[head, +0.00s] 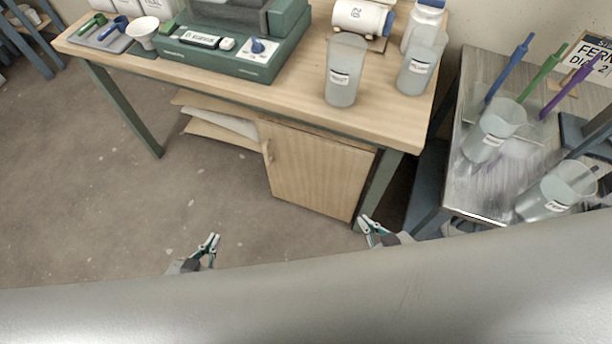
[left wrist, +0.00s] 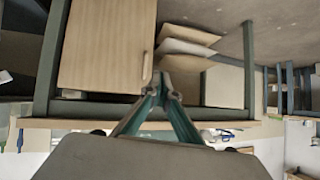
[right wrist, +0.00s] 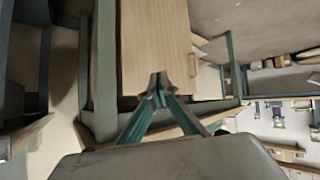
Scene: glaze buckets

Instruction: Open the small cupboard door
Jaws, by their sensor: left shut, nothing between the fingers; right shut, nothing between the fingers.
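The small cupboard's pale wooden door (head: 315,175) is under the workbench in the head view, and it looks shut. Its upright handle (head: 267,151) is near the door's left edge. The door (left wrist: 105,45) and handle (left wrist: 146,64) also show in the left wrist view, and the door (right wrist: 155,42) and handle (right wrist: 193,65) in the right wrist view. My left gripper (head: 214,238) is shut and empty, below and left of the cupboard in the head picture. My right gripper (head: 364,221) is shut and empty, near the door's lower right. Neither appears to touch the handle.
The workbench (head: 290,105) carries a green machine (head: 230,50) and cups (head: 344,75). Its green legs (head: 122,108) flank the space below. A metal table (head: 500,180) stands at right. The floor (head: 190,190) in front is clear.

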